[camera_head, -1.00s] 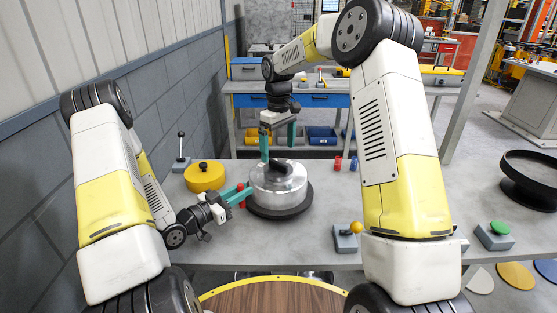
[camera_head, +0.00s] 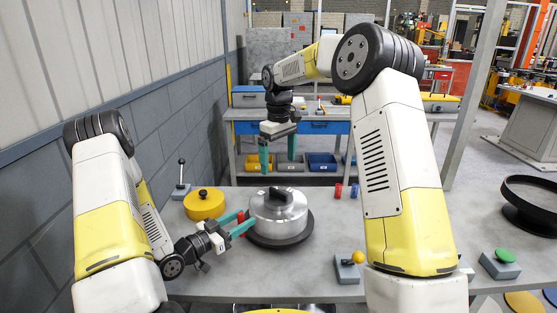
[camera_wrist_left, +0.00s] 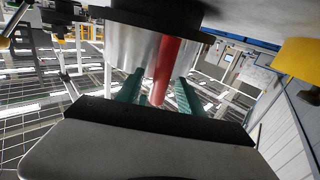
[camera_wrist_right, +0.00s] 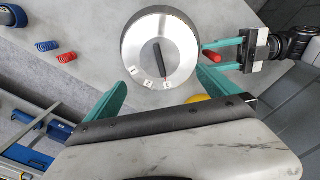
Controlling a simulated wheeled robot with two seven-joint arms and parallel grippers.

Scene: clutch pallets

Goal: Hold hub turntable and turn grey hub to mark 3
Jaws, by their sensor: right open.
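The round grey metal hub (camera_head: 279,208) stands on a dark turntable disc (camera_head: 276,240) on the bench. On its top is a black bar knob (camera_wrist_right: 160,58) with printed marks 1, 2 and 3 beside it. In the right wrist view the bar's lower end points at the rightmost mark, 3. My right gripper (camera_head: 278,167) is open and empty, above and behind the hub.
A yellow round canister (camera_head: 204,206) and a lever box (camera_head: 181,190) stand left of the hub. Red and blue springs (camera_head: 345,190) lie behind right. A yellow-knobbed box (camera_head: 347,268), a green button box (camera_head: 500,262) and a black ring stand (camera_head: 530,205) are at right.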

